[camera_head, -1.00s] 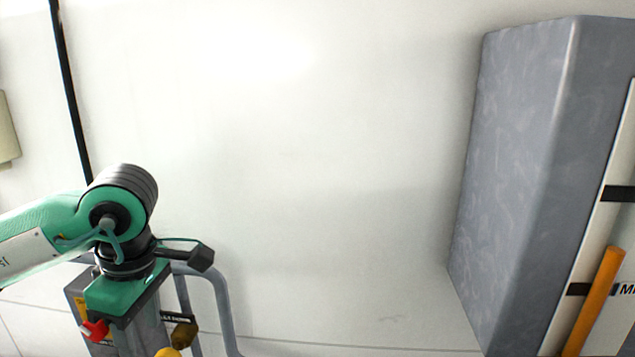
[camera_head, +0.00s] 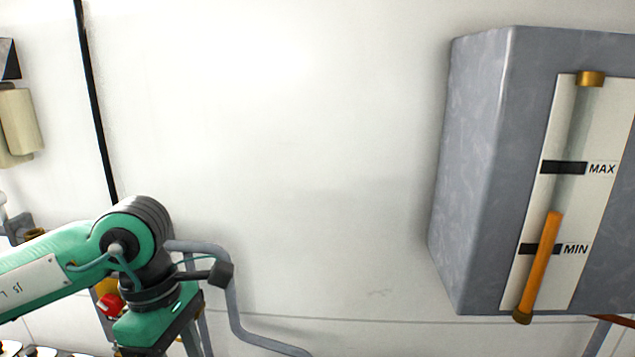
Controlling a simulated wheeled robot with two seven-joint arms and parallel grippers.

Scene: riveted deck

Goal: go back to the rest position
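My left arm comes in from the left with a green link and a dark, ribbed wrist. The green mount of my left gripper points down at the lower left, and its fingers are cut off by the bottom edge. Whether it holds anything is hidden. My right gripper and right arm are not in the picture.
A grey wall box (camera_head: 475,150) at the right carries a sight gauge (camera_head: 590,195) marked MAX and MIN. Its orange column (camera_head: 540,265) reaches a little above MIN. A grey bent pipe (camera_head: 235,310) runs behind my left wrist. The white wall (camera_head: 290,150) between is bare.

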